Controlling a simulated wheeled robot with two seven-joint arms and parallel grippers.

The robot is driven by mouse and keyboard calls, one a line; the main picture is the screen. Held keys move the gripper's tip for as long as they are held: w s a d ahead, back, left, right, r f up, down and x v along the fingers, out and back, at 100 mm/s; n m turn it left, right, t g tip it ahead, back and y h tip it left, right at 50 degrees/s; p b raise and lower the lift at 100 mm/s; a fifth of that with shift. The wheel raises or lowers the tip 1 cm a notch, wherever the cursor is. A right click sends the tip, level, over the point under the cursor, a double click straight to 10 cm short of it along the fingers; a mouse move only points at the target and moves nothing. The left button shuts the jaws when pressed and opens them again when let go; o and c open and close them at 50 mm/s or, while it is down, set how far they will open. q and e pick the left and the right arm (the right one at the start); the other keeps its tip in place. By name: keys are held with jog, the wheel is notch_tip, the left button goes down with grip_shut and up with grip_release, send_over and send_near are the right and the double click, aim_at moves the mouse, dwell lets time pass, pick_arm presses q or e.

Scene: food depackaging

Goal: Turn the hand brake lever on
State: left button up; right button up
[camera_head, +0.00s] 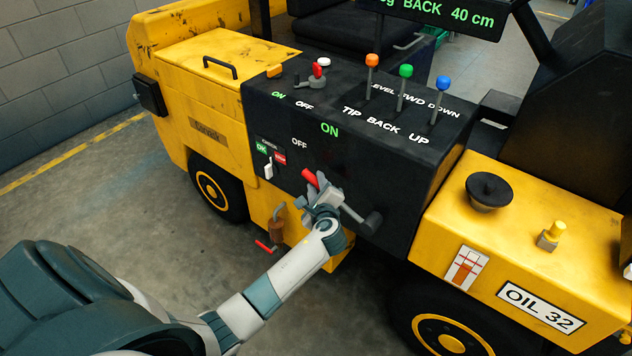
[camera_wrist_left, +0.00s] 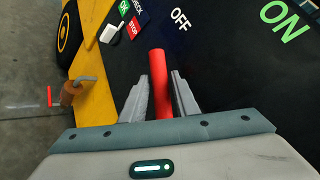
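The hand brake lever, a red bar (camera_head: 310,178), sticks out of the black front panel of the yellow vehicle, below the OFF label (camera_head: 299,143). The ON label (camera_head: 329,129) is up and to the right of it. My left gripper (camera_head: 319,191) is at the lever and hides its lower part in the head view. In the left wrist view the red lever (camera_wrist_left: 159,70) stands between the two grey fingers of the left gripper (camera_wrist_left: 160,88). The fingers are open, one on each side, with small dark gaps beside the lever. My right gripper is not in view.
A white switch (camera_head: 268,169) with OK and STOP labels sits left of the lever. A dark crank-like knob (camera_head: 372,223) projects close to the right of my gripper. A red-ended handle (camera_head: 265,246) hangs below left. Orange, green and blue knobbed levers stand on top.

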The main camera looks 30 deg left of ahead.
pick_arm(q)
jog(key=shift+w+a+f, duration=0.15)
jog(key=shift+w+a, duration=0.25)
jog(key=shift+w, duration=0.05)
jog(key=shift+c, duration=0.7)
grip_shut()
